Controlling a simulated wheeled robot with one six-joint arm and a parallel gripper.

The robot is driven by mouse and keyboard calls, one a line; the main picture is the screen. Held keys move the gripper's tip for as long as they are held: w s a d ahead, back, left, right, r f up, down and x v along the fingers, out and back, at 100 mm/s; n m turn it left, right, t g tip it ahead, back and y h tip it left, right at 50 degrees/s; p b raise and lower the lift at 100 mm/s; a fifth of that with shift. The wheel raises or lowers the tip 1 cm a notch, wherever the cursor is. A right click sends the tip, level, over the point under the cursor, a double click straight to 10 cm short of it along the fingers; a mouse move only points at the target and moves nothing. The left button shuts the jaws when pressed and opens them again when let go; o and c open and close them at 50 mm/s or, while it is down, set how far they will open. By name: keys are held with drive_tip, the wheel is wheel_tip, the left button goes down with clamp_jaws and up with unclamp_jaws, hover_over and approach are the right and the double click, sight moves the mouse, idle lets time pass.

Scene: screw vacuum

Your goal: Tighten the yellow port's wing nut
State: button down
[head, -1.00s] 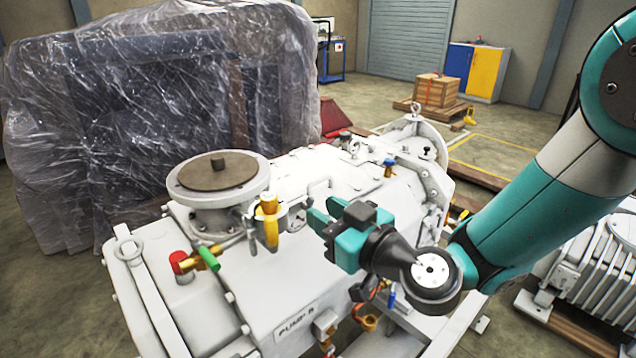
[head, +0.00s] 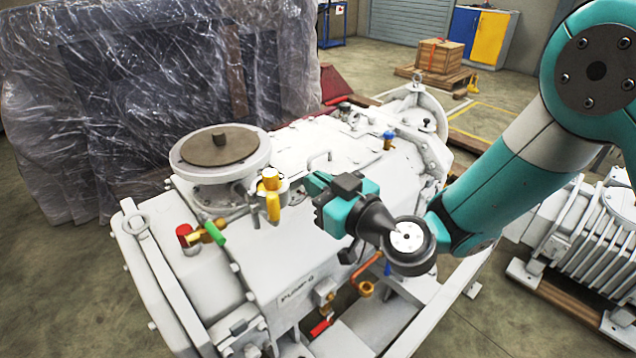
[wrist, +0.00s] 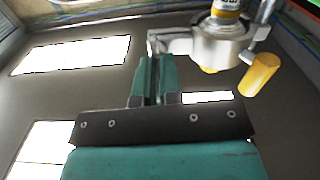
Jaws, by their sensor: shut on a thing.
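The yellow port (head: 271,192) stands on the side of the white pump, with a metal clamp around it. In the wrist view the metal clamp (wrist: 212,50) circles the port's neck at upper right. The clamp's wing nut (wrist: 156,43) is at its left side, mostly hidden between my fingertips. My gripper (head: 312,183) is just right of the port in the head view. In the wrist view my gripper (wrist: 152,62) has both teal fingers close together, shut on the wing nut.
A round flange (head: 220,150) stands behind and left of the port. A red-capped valve (head: 185,235) with a green handle is at left, and a blue-capped valve (head: 388,140) is farther back. A yellow handle (wrist: 260,75) hangs right of the clamp.

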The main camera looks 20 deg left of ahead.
drive_tip(key=shift+m, duration=0.3)
drive_tip(key=m, duration=0.8)
drive_tip(key=f+m, duration=0.1)
drive_tip(key=m, duration=0.7)
drive_tip(key=w+m+p, duration=0.1)
drive_tip(key=m, duration=0.7)
drive_tip(key=shift+d+f, duration=0.2)
drive_tip(key=shift+d, duration=0.05)
idle(0.5)
drive_tip(key=c, duration=1.3)
unclamp_jaws()
drive_tip(key=shift+s, duration=0.1)
